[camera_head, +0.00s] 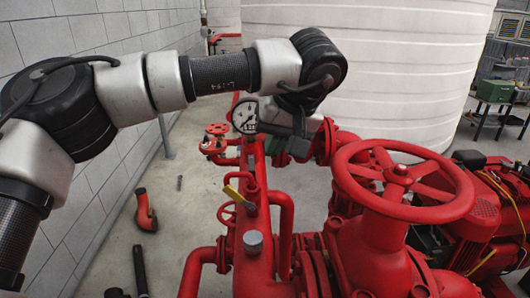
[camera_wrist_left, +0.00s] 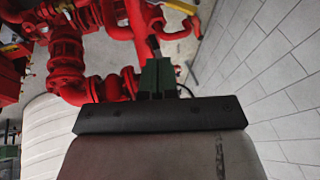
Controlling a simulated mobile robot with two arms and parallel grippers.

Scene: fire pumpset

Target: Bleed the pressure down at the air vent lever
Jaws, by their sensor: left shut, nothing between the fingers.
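A small yellow lever (camera_head: 239,197) sits on the red vertical pipework in the middle of the head view, which looks like the air vent lever. My left gripper (camera_head: 283,157) is up and to the right of it, behind the pipe near the pressure gauge (camera_head: 245,116), and apart from the lever. Its dark green fingers (camera_wrist_left: 158,77) are together with nothing between them in the left wrist view. My right gripper is not in view.
A large red handwheel (camera_head: 403,181) stands to the right of the pipework. A smaller red valve wheel (camera_head: 217,129) is left of the gauge. A white ribbed tank (camera_head: 400,70) stands behind. A block wall (camera_head: 95,205) bounds the left; the floor beside it is partly clear.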

